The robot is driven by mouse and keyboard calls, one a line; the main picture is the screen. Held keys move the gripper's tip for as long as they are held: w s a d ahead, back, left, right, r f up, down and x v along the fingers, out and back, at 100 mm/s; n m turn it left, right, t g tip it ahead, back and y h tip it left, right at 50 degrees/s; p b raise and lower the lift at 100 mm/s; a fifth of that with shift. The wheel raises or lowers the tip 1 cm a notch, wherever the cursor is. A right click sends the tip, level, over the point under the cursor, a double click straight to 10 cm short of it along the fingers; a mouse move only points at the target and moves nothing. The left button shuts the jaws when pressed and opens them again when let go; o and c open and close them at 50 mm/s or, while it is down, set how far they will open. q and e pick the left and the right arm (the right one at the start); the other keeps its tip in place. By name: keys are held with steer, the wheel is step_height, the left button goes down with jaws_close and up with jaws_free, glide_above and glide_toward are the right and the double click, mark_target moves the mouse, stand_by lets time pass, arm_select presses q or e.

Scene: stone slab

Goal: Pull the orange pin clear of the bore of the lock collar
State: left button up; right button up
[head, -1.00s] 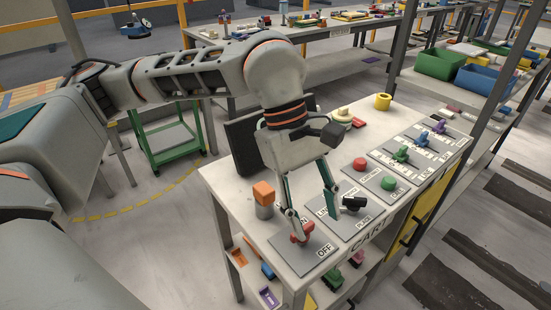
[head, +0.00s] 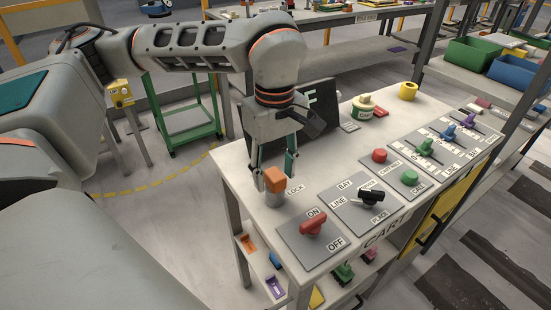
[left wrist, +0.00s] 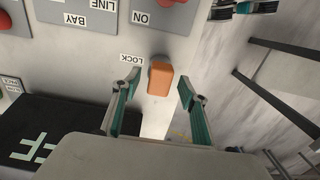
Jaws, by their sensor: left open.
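The orange pin (head: 275,175) shows as a block-shaped orange head on top of the grey lock collar (head: 275,198), next to the LOCK label on the pale table. Its shaft and the bore are hidden. In the left wrist view the orange pin (left wrist: 160,80) lies between the fingertips, slightly beyond them, with a gap on each side. My left gripper (head: 274,186) is open and points down around the pin's head from behind; it also shows in the left wrist view (left wrist: 160,98). My right gripper is not in view.
A red ON/OFF switch (head: 313,223) stands right in front of the collar. A black BAY/LINE selector (head: 368,195), red button (head: 379,156) and green button (head: 410,178) lie further right. A dark panel marked F (head: 318,100) stands behind the gripper.

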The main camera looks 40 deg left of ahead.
arm_select(q)
steer(key=shift+f, duration=0.45)
jaws_close()
steer(key=shift+r, duration=0.2)
